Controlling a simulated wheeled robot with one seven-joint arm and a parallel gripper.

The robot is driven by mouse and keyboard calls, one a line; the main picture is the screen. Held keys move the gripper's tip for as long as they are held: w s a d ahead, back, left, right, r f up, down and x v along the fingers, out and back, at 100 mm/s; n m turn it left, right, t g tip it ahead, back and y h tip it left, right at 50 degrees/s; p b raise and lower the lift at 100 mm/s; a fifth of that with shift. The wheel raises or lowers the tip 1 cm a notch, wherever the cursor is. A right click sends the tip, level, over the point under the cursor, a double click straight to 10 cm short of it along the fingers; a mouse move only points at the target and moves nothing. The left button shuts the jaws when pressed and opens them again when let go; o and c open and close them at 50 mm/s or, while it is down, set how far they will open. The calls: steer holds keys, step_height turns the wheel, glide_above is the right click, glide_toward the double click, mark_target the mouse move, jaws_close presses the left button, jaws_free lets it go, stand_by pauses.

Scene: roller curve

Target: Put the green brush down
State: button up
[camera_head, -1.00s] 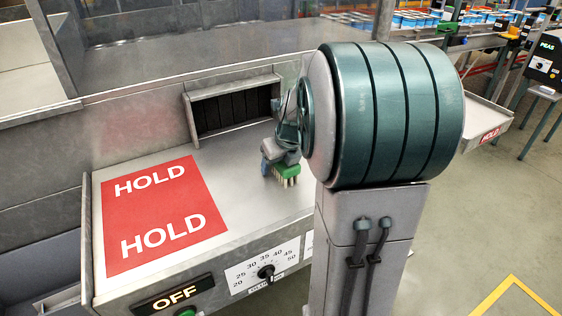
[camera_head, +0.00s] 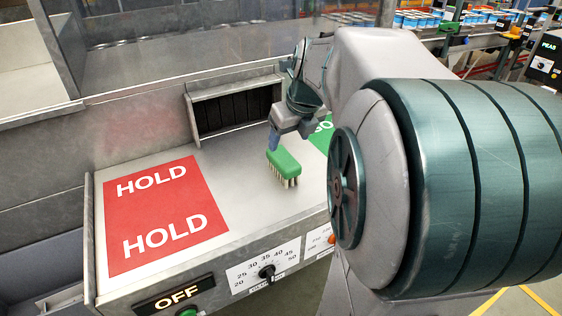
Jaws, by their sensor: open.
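The green brush (camera_head: 284,164) stands on the bare metal worktop (camera_head: 238,190), bristles down, between the red HOLD area and the green area. My gripper (camera_head: 275,138) is open just above and behind the brush's upper left end. One blue-grey fingertip shows close to the brush; the other finger is mostly hidden. I cannot tell whether the fingertip still touches the brush.
The red HOLD area (camera_head: 165,213) lies empty on the left. A green area (camera_head: 322,131) is partly hidden behind my arm. A dark curtained opening (camera_head: 237,108) is at the back. A dial panel (camera_head: 262,267) and an OFF sign (camera_head: 174,293) line the front.

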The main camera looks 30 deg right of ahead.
steer(key=s+a+f+n, duration=0.1)
steer(key=s+a+n, duration=0.2)
steer(key=n, duration=0.5)
steer(key=s+a+f+n, duration=0.2)
steer(key=s+a+n, duration=0.1)
steer(key=n, duration=0.5)
steer(key=s+a+f+n+g, duration=0.1)
steer(key=s+a+n, duration=0.3)
steer(key=n, duration=0.4)
steer(key=shift+a+f, duration=0.6)
steer(key=shift+f, duration=0.15)
steer(key=s+n, duration=0.1)
steer(key=n, duration=0.2)
steer(key=s+a+f+n, duration=0.1)
steer(key=n, duration=0.2)
steer(key=s+a+f+n, duration=0.1)
steer(key=s+n, duration=0.1)
steer(key=n, duration=0.1)
steer(key=shift+s+a+f, duration=0.1)
steer(key=shift+a+f, duration=0.05)
steer(key=shift+f, duration=0.1)
steer(key=shift+s+f+n, duration=0.3)
steer(key=shift+s+n, duration=0.15)
steer(key=shift+n, duration=0.65)
steer(key=shift+a, duration=0.1)
